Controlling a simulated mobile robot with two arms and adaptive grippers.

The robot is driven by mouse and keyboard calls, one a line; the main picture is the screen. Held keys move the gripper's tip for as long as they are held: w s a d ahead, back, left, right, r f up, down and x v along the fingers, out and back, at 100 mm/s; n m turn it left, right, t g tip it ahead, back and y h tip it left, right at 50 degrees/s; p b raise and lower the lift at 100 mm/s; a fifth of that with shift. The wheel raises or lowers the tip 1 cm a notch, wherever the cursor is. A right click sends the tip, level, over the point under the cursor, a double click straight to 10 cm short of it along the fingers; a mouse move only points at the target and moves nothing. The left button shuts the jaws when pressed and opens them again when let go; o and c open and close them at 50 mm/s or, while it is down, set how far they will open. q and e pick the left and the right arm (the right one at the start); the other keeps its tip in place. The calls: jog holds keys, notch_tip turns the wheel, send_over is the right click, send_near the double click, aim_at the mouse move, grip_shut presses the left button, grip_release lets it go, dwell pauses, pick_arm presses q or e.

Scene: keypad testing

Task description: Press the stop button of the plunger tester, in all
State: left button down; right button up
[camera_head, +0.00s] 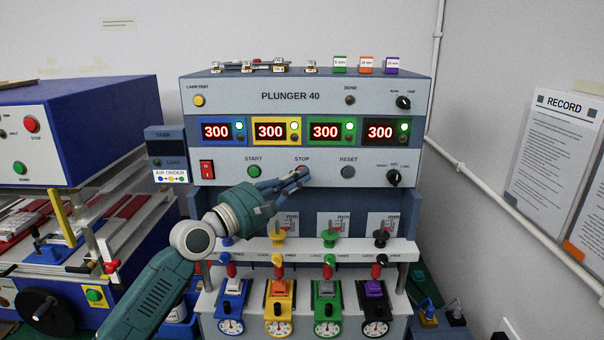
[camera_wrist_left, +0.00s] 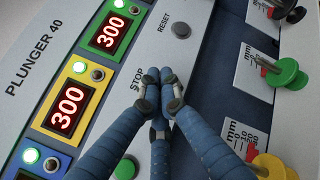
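The plunger tester (camera_head: 320,97), labelled PLUNGER 40, stands in the middle of the head view. Its STOP button (camera_head: 303,169) shows only a sliver of red behind my fingertips, under the STOP label. My left gripper (camera_head: 300,176) is shut and empty, with its fingertips at the button. In the left wrist view the closed fingertips (camera_wrist_left: 160,77) cover the spot beside the STOP label, and the button is hidden. I cannot tell whether it is pressed in. My right gripper is not in view.
The green START button (camera_head: 254,172) is left of my fingers and the grey RESET button (camera_head: 348,172) is right. Several displays (camera_head: 268,132) read 300, with green lamps lit. Coloured plungers and gauges are below. A blue machine (camera_head: 85,125) stands left.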

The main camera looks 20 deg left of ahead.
pick_arm(q)
jog(key=shift+w+a, duration=0.1)
jog(key=shift+w, duration=0.2)
dwell(0.4)
dwell(0.4)
jog(key=shift+s+d+p, duration=0.2)
jog(key=shift+s+p, duration=0.55)
jog(key=s+p, duration=0.2)
jog(key=s+d+p, duration=0.1)
jog(key=s+p, duration=0.1)
jog(key=shift+s+d, duration=0.2)
jog(key=shift+s, duration=0.2)
